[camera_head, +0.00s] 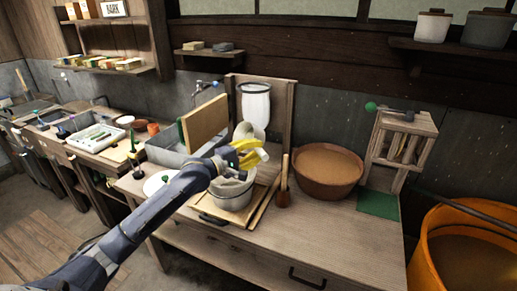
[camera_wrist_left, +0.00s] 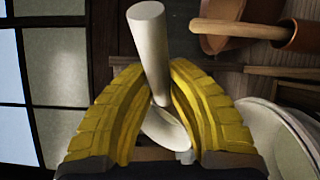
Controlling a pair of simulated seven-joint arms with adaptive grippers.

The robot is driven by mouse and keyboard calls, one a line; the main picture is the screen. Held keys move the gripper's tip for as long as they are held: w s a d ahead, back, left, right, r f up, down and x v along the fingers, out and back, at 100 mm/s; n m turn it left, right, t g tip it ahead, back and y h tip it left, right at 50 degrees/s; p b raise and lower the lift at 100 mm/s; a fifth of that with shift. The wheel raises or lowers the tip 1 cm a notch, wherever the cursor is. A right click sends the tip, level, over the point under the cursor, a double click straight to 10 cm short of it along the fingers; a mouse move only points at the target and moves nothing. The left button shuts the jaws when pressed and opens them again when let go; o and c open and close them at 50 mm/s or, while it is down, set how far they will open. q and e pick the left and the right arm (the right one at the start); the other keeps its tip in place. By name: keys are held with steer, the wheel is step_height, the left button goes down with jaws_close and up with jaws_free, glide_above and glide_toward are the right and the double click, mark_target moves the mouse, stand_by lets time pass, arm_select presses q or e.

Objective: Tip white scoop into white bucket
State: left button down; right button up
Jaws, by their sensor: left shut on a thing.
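The white scoop (camera_wrist_left: 150,50) is held between the yellow fingers of my left gripper (camera_wrist_left: 158,105), with its pale handle sticking up between them in the left wrist view. Its rounded bowl (camera_wrist_left: 165,128) shows below, partly hidden by the fingers. In the head view my left gripper (camera_head: 248,153) is above the white bucket (camera_head: 233,197), and little of the scoop can be made out there. The bucket stands on a wooden board on the bench; its rim also shows at the right of the wrist view (camera_wrist_left: 275,145). My right gripper is not in view.
A wide brown bowl (camera_head: 325,170) and a wooden-handled tool (camera_head: 284,185) are right of the bucket. A white hanging mould (camera_head: 255,105) is behind, beside an upright board (camera_head: 204,121). A small wooden rack (camera_head: 400,140) stands farther right. The bench front right (camera_head: 320,240) is clear.

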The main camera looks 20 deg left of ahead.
arm_select(q)
steer(key=shift+s+a+f+t+h, duration=0.15)
steer(key=shift+s+t+h, duration=0.1)
steer(key=shift+t, duration=0.3)
steer(key=shift+s+a+f+t+h, duration=0.15)
steer(key=shift+t+h, duration=0.1)
steer(key=shift+t, duration=0.3)
steer(key=shift+s+a+f+n+t+h, duration=0.25)
steer(key=shift+s+a+f+t+h, duration=0.25)
steer(key=shift+t, duration=0.5)
steer(key=shift+s+a+f+n+t+h, duration=0.15)
steer(key=shift+s+f+n+t+h, duration=0.15)
steer(key=shift+s+f+t, duration=0.5)
steer(key=shift+w+r+t, duration=0.1)
steer(key=shift+w+t, duration=0.2)
